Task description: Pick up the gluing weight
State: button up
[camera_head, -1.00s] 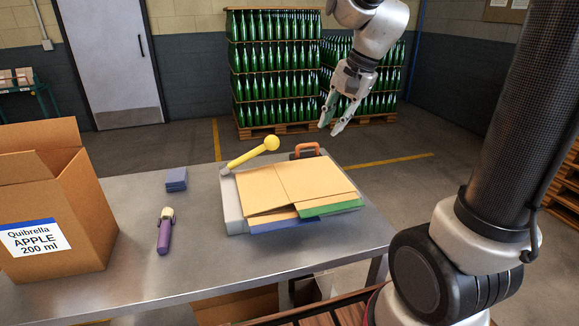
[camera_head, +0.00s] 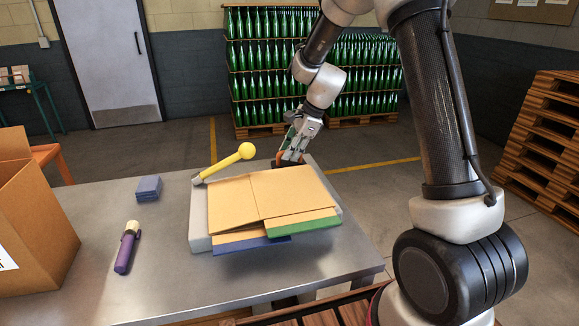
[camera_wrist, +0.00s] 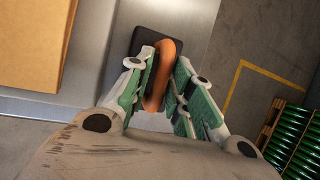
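The gluing weight appears to be the dark block (camera_wrist: 146,38) with an orange loop handle (camera_wrist: 164,72), standing at the far edge of the table behind the flat cardboard pieces. In the head view my gripper (camera_head: 291,154) points down over it and mostly hides it. In the wrist view the green-padded fingers of my gripper (camera_wrist: 160,78) are spread on either side of the handle. They look open around it; whether either pad touches the handle cannot be told.
Flat cardboard (camera_head: 255,200) lies on a grey fixture (camera_head: 199,228) with a yellow ball-ended lever (camera_head: 225,164) beside my gripper. A purple tool (camera_head: 126,250), blue blocks (camera_head: 148,188) and an open carton (camera_head: 40,230) are to the left. The table's front (camera_head: 200,295) is bare.

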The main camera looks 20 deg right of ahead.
jog(key=shift+w+a+f, duration=0.1)
jog(key=shift+a+f, duration=0.1)
jog(key=shift+f, duration=0.35)
grip_shut()
jog(key=shift+r, duration=0.1)
